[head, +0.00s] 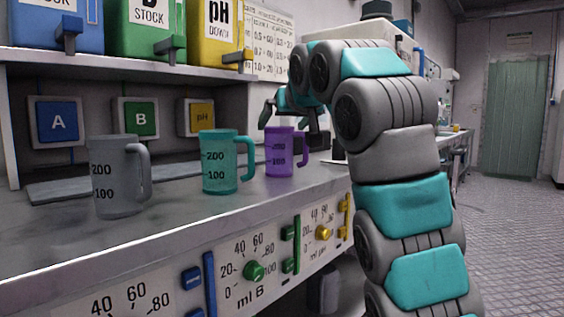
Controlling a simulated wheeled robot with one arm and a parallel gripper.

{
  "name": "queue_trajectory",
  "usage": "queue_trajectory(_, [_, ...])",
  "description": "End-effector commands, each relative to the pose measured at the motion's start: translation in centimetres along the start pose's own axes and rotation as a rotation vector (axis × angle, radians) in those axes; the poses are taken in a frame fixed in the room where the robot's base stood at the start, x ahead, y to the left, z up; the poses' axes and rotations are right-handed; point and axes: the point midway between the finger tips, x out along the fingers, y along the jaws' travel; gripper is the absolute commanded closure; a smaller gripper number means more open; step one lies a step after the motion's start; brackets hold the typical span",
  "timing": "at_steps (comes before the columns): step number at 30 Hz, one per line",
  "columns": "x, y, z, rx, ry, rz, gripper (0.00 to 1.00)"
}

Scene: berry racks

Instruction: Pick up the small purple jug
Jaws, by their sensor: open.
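The small purple jug (279,153) stands upright on the grey metal counter, with dark 200 and 100 marks and its handle to the right. It is the rightmost of three jugs. My gripper (285,120) is at the jug's top, its fingers pointing down and left. The jaws are open, and no jug is held in them. Part of my gripper is hidden behind my own arm links, so I cannot tell whether it touches the jug.
A teal jug (217,165) stands close left of the purple one, and a grey jug (112,178) further left. A shelf (130,56) with blue, green and yellow containers overhangs the counter (180,215). Knobs and levers line the front panel. The floor (510,215) at right is clear.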

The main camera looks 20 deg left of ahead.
Motion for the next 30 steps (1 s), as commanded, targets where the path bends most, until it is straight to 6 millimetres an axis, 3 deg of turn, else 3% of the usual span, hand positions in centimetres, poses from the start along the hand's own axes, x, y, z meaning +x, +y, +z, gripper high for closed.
queue_trajectory(11, [3.3,0.0,0.0,0.002,-0.004,0.0,0.0])
queue_trajectory(19, [7.0,0.0,0.0,0.001,-0.005,0.0,0.0])
queue_trajectory(26, [7.4,0.0,0.0,0.0,0.001,0.0,0.0])
queue_trajectory(30, [7.4,0.0,0.0,0.0,0.0,0.0,0.12])
